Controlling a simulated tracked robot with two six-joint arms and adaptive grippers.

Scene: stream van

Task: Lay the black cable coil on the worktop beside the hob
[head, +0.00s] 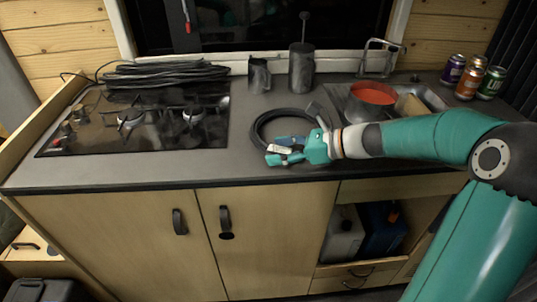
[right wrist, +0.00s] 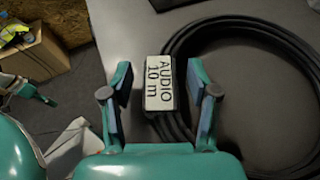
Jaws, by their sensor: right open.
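The black cable coil (head: 257,127) lies on the worktop (head: 235,165), to the right of the black hob (head: 140,125) and apart from it. In the right wrist view the coil (right wrist: 187,38) shows as a ring of several turns with a white label (right wrist: 160,85) reading "AUDIO 10 m". My right gripper (head: 277,149) is at the coil's front edge. It is open, with one finger on each side of the label and gaps between. A small teal part at the left of the right wrist view may be my left gripper (right wrist: 38,97); its jaws are unclear.
A black cable bundle (head: 165,73) lies across the hob's back. A dark mug (head: 259,75) and a tall pot (head: 301,70) stand behind the coil. A red-topped pot (head: 371,100) is by the sink, with cans (head: 468,82) farther right. Bare worktop separates hob and coil.

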